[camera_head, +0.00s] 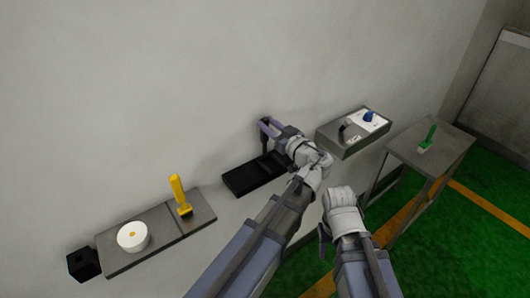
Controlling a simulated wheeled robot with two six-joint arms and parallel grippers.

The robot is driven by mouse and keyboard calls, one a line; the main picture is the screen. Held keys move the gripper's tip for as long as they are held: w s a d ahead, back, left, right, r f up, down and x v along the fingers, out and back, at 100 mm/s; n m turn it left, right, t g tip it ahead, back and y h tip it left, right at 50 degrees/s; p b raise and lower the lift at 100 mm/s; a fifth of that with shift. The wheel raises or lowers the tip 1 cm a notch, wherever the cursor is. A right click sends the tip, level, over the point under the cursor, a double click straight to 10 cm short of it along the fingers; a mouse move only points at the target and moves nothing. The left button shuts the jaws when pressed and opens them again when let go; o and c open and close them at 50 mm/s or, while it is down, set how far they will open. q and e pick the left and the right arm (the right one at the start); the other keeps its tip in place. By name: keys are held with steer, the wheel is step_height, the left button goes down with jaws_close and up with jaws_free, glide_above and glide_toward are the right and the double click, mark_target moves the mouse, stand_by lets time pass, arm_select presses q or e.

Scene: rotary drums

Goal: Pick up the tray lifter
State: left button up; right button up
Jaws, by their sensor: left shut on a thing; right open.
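My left gripper (268,128) is shut on a thin dark upright piece (264,143), which I take to be the tray lifter. This piece stands at the back part of a black wall shelf (244,183). Its lower end is small and dark against the shelf, so I cannot tell whether it touches. My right gripper (324,240) is open and empty, low in front of the wall. Its fingers are partly hidden by my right wrist.
A grey shelf (122,262) at left bears a white drum (132,237) and a yellow-handled tool (179,196). A black box (83,265) is beside it. A grey box (345,149) with a blue knob (369,116) is right of my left gripper. A green tool (428,137) stands on a table (447,148).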

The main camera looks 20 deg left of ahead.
arm_select(q)
jaws_close()
stand_by(0.8)
